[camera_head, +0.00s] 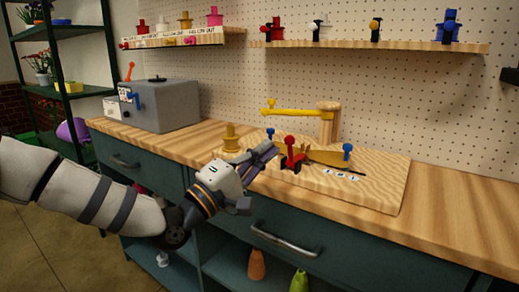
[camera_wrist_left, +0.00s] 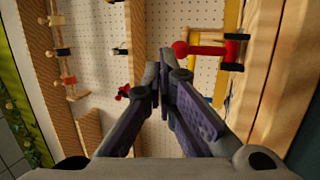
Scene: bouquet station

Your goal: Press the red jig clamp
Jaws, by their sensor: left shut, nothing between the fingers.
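The red jig clamp (camera_head: 291,151), with a round red knob on top, stands on the wooden jig board (camera_head: 385,190) on the workbench. In the left wrist view the red clamp (camera_wrist_left: 205,49) shows at the upper right, its knob close to the fingertips. My left gripper (camera_head: 274,149) is shut and empty. Its fingertips are just left of the red clamp in the head view, and I cannot tell whether they touch it. It also shows in the left wrist view (camera_wrist_left: 165,60). My right gripper is not in view.
On the board are a yellow peg (camera_head: 231,138), a blue clamp (camera_head: 347,150) and a wooden post with a yellow arm (camera_head: 292,112). A grey box (camera_head: 168,105) stands at the left of the bench. Shelves hang behind. The bench's right end is clear.

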